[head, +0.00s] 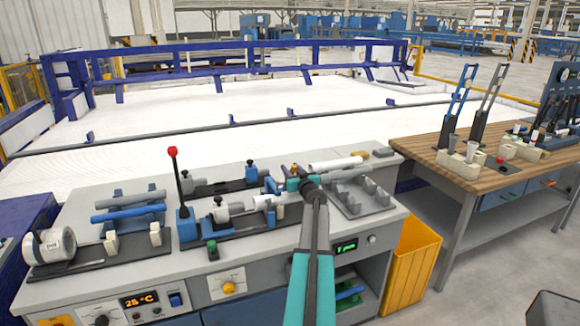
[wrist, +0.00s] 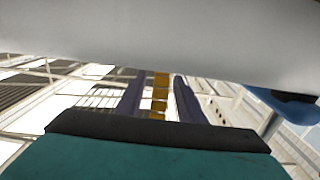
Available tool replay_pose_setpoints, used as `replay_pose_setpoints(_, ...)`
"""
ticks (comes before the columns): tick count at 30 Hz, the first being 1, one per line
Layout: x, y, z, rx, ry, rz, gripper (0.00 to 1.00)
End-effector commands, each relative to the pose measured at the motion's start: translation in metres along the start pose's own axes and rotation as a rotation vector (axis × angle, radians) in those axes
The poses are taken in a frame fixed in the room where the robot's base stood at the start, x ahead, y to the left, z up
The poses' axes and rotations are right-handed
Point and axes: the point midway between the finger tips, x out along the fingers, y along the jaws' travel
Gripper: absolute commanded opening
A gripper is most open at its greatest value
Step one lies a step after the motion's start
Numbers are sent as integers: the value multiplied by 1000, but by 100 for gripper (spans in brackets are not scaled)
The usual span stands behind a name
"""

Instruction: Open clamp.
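The pipe fixture in the head view stands on the grey bench, with a white pipe piece (head: 266,202) lying in it. Blue clamp blocks (head: 187,225) stand along it, and a black lever (head: 178,182) with a red knob rises upright at its left end. I cannot tell which part is the clamp to be opened. My gripper (head: 297,181) is over the fixture's right end. In the wrist view its two dark fingers (wrist: 158,98) are apart, with background between them. A large pale surface (wrist: 160,40) crosses close above the fingers and hides part of the view.
A grey tray with slots (head: 362,197) lies right of my gripper, with a white pipe (head: 335,163) behind it. Blue pipes (head: 128,212) rest on the left stand. A yellow bin (head: 412,262) stands between the bench and a wooden table (head: 435,158).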

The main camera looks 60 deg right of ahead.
Motion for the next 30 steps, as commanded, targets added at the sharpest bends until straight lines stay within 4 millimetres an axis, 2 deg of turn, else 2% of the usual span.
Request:
replay_pose_setpoints(7,16,1,0,0,-1,0,34)
replay_pose_setpoints(20,19,1,0,0,-1,1,34)
replay_pose_setpoints(26,19,1,0,0,0,2,1)
replay_pose_setpoints(30,19,2,0,0,-1,2,0)
